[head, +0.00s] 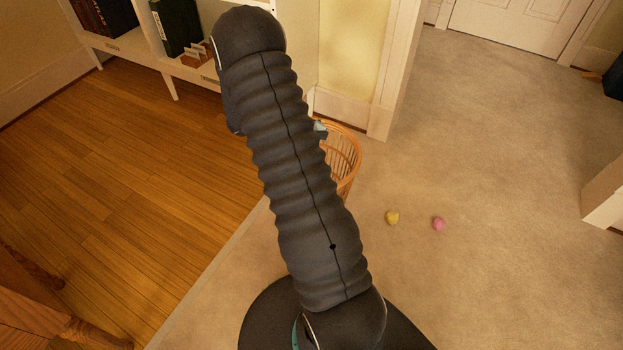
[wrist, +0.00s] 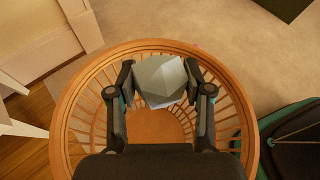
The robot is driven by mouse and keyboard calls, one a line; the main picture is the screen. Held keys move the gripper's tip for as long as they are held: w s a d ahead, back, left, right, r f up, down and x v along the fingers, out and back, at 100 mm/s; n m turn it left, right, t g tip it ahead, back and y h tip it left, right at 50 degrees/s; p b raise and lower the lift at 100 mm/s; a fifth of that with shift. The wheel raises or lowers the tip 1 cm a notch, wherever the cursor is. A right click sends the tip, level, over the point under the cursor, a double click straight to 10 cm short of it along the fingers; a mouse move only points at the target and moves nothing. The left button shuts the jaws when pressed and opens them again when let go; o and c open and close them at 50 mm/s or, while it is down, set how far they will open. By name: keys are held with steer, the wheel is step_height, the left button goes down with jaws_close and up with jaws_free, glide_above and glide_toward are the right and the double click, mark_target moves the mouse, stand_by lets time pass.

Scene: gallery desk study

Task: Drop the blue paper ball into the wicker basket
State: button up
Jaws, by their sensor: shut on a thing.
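My gripper (wrist: 159,76) is shut on the blue paper ball (wrist: 160,84), which looks a faceted pale grey-blue in the wrist view. The wicker basket (wrist: 62,112) is orange-brown, with a round rim and slatted sides. In the wrist view the ball overlaps the basket's opening, and the basket's floor shows below. In the head view the basket (head: 347,160) stands behind my arm, which hides its left part. A small pale blue patch, likely the ball (head: 320,127), shows by the basket rim there. Most of my gripper is hidden in that view.
A yellow ball (head: 392,217) and a pink ball (head: 438,224) lie on the carpet right of the basket. A white shelf (head: 130,47) with books stands at the back left, and a wall end (head: 384,90) rises behind the basket. The carpet at right is mostly clear.

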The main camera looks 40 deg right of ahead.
steer(key=shift+f+b, duration=2.1)
steer(key=shift+f, duration=0.9)
steer(key=o, duration=0.9)
steer(key=v, duration=1.2)
